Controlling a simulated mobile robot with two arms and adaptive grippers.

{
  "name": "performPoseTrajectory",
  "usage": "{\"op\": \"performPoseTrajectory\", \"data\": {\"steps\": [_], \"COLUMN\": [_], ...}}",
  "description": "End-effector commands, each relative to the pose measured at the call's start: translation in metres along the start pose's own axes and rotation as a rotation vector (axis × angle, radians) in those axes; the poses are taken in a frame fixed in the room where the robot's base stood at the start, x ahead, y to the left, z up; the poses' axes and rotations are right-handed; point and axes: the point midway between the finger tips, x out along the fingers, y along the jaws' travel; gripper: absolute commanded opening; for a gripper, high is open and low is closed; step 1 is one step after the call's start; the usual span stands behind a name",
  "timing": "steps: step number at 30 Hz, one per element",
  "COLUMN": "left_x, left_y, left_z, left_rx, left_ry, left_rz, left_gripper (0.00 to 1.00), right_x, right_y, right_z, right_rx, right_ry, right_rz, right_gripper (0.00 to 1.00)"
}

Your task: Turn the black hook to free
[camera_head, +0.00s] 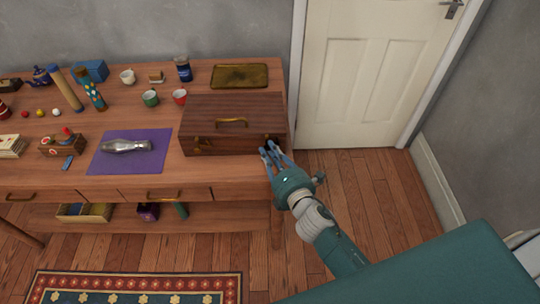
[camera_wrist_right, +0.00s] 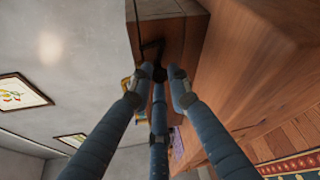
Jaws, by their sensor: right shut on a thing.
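A closed brown wooden box (camera_head: 230,110) with a brass-coloured handle on top stands at the right front of the wooden table. My right gripper (camera_head: 270,153) is at the box's front right corner, its blue fingers pointing at the front face. In the right wrist view, the black hook (camera_wrist_right: 151,48) sits on the side of the box (camera_wrist_right: 185,35). The three fingers of my right gripper (camera_wrist_right: 157,82) close around its dark lower end, which they partly hide. The hook cannot be made out in the head view. My left gripper is out of view.
A purple mat (camera_head: 105,163) with a glass bottle (camera_head: 125,146) lies left of the box. A brass tray (camera_head: 240,75) lies behind it, with cups (camera_head: 150,97) to the back left. The table's right edge is near my gripper; open floor (camera_head: 370,180) lies beyond.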

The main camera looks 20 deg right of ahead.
Motion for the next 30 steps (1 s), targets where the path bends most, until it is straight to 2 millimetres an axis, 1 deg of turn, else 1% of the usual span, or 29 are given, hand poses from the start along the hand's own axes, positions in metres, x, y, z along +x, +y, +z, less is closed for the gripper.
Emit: {"op": "performPoseTrajectory", "data": {"steps": [1, 16, 17, 18, 19, 27, 30], "left_x": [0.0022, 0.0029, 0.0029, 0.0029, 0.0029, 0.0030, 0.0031], "left_y": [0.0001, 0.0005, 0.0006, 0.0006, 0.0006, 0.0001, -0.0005], "left_z": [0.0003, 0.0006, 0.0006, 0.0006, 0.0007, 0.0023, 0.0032], "left_rx": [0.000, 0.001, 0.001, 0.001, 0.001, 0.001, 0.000], "left_ry": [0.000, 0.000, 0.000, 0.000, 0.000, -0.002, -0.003], "left_rz": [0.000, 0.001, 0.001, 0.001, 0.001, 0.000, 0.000], "left_gripper": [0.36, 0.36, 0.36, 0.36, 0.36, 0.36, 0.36], "right_x": [0.0010, 0.0009, 0.0009, 0.0010, 0.0009, 0.0001, -0.0044], "right_y": [0.0014, 0.0026, 0.0025, 0.0026, 0.0024, 0.0007, -0.0005], "right_z": [0.0036, 0.0045, 0.0045, 0.0044, 0.0042, 0.0018, 0.0010], "right_rx": [0.007, 0.021, 0.021, 0.021, 0.021, 0.021, 0.022], "right_ry": [-0.007, -0.008, -0.008, -0.007, -0.007, -0.003, -0.002], "right_rz": [0.007, 0.013, 0.013, 0.013, 0.013, 0.010, 0.008], "right_gripper": [0.00, 0.00, 0.21, 0.29, 0.35, 0.36, 0.36]}}
